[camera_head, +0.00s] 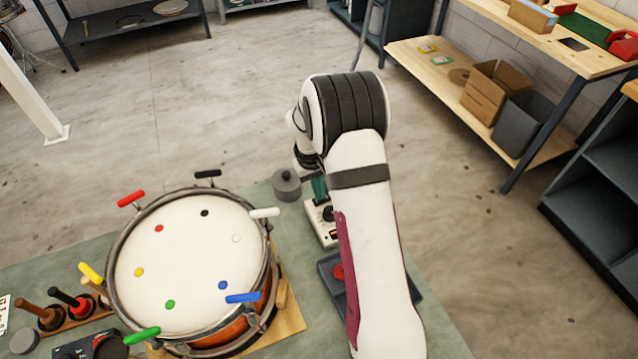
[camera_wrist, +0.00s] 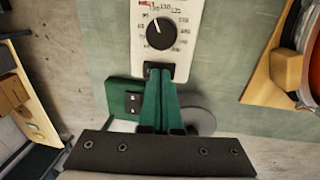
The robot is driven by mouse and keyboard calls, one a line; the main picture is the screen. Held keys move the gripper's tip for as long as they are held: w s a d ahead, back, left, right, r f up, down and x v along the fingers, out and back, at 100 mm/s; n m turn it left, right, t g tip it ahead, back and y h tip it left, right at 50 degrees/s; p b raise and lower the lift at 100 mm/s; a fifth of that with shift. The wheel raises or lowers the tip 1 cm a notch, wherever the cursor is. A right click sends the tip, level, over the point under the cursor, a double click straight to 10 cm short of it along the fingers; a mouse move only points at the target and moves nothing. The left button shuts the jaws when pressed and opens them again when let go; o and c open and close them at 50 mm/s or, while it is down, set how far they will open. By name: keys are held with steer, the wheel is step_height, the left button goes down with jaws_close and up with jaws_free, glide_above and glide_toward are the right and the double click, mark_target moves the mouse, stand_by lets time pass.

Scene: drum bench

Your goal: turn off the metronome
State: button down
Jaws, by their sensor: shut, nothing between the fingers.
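The metronome is a white box (camera_wrist: 141,52) with a black round dial (camera_wrist: 161,33) ringed by numbers, at the top of the wrist view. In the head view the metronome (camera_head: 326,236) stands right of the drum, partly hidden by my arm. A small black part (camera_wrist: 173,70) shows at its near edge; its setting cannot be told. My gripper (camera_wrist: 158,70) has green fingers, closed together and empty. The fingertips overlap this black part in the wrist view; contact cannot be judged. My gripper also shows in the head view (camera_head: 319,190), at the metronome's far end.
A drum (camera_head: 190,255) with coloured handles around its rim stands left of the metronome. A grey round lidded pot (camera_head: 286,184) is just beyond it. Mallets in a wooden rack (camera_head: 75,318) stand at left.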

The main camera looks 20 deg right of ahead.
step_height(320, 180, up, 14)
steer(key=a, duration=0.1)
steer(key=shift+a+f, duration=0.2)
steer(key=shift+a, duration=0.15)
steer(key=d+f, duration=0.1)
steer(key=f, duration=0.3)
steer(key=d+f, duration=0.1)
steer(key=f, duration=0.4)
steer(key=d+f, duration=0.1)
steer(key=f, duration=0.4)
steer(key=shift+w, duration=0.1)
steer(key=shift+d+f, duration=0.15)
steer(key=shift+f, duration=0.05)
